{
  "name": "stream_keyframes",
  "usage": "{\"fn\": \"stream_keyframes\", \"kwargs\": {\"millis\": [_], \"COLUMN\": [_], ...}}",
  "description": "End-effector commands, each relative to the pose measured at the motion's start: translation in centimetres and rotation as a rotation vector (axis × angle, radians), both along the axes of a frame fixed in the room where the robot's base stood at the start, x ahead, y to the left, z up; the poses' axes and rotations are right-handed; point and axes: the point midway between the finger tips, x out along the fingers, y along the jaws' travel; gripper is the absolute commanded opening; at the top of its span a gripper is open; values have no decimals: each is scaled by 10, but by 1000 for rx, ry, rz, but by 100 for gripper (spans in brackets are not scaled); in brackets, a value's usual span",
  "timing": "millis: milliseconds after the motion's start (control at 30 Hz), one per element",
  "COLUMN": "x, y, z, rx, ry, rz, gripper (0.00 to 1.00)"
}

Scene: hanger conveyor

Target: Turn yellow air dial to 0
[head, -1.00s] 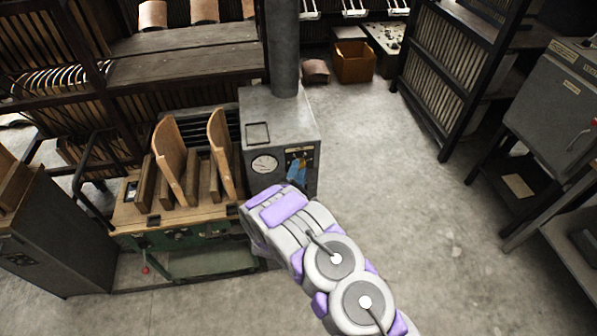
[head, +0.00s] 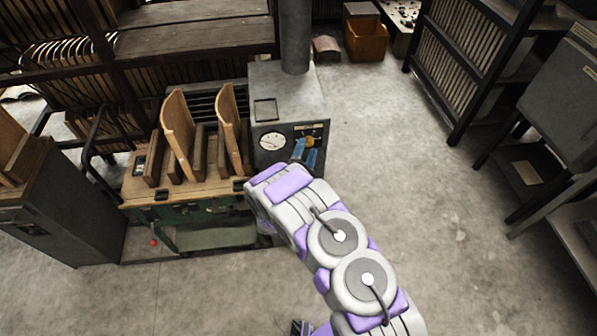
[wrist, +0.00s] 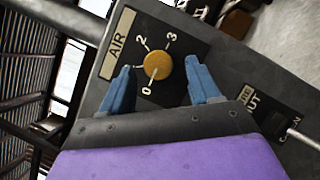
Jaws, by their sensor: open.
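The yellow air dial (wrist: 157,65) is a round knob on a dark panel labelled AIR in the wrist view, with the marks 0, 2 and 3 visible around it. A pale line on the knob appears to point toward the 0 side; its exact setting is hard to tell. The dial also shows small and orange-yellow on the grey machine in the head view (head: 311,141). My gripper (wrist: 160,80) is open, with one blue finger on each side of the dial and visible gaps between. In the head view the blue fingers (head: 305,152) are at the panel front.
The grey machine (head: 290,100) carries a round gauge (head: 271,141) left of the dial.

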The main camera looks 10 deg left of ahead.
Motion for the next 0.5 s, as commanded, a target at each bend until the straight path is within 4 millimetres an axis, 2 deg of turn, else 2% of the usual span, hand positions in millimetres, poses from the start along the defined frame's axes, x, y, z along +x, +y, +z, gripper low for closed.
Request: {"fn": "stream_keyframes", "kwargs": {"millis": [500], "x": [-88], "y": [16], "z": [-21], "rx": [-6], "ry": [4], "rz": [6], "gripper": [62]}}
